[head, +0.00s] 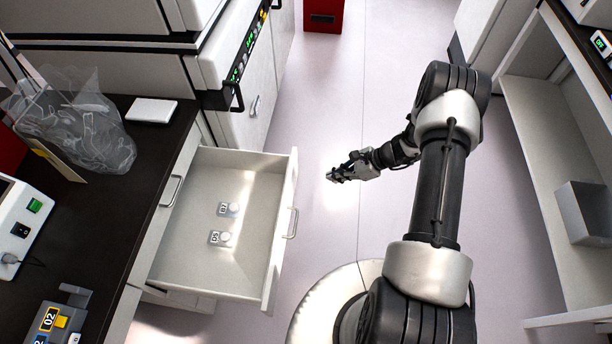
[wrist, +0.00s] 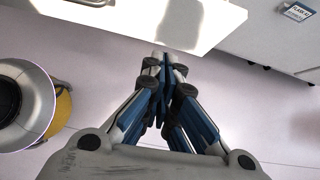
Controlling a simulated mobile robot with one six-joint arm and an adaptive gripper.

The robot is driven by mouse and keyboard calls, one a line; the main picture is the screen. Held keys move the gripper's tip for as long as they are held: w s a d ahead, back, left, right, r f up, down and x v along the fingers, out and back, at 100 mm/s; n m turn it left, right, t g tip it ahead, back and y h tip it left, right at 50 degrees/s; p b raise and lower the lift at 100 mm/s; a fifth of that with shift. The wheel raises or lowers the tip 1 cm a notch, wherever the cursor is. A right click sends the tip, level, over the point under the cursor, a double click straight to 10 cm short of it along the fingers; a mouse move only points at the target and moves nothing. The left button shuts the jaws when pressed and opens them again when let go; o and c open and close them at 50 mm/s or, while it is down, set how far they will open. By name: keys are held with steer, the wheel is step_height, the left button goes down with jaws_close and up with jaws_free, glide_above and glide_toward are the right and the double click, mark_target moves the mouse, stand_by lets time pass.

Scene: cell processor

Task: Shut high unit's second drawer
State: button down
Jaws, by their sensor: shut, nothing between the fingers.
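A white drawer (head: 226,262) is pulled far out of the unit under the dark bench at left in the head view. Its front panel (head: 284,240) has a bar handle (head: 292,223) facing right. Two small labelled items (head: 228,209) lie inside. I cannot read the drawer's position in the unit. My gripper (head: 333,175) is shut and empty, to the right of the drawer front and apart from it. In the wrist view my gripper (wrist: 163,65) points at a white panel (wrist: 150,22), probably the drawer front; contact is unclear.
The dark bench top (head: 120,190) holds a plastic bag (head: 85,130), a white device (head: 20,225) and a rack (head: 55,322). A white machine (head: 230,75) stands behind the drawer. White shelving (head: 545,150) is at right. The floor (head: 325,110) between is clear.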

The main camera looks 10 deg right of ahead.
steer(key=a+r+b+x, duration=0.1)
steer(key=b+x, duration=0.1)
steer(key=x, duration=1.1)
steer(key=shift+w+a+f+m+b, duration=0.2)
steer(key=shift+w+f+m+b, duration=0.05)
steer(key=shift+m+b, duration=0.05)
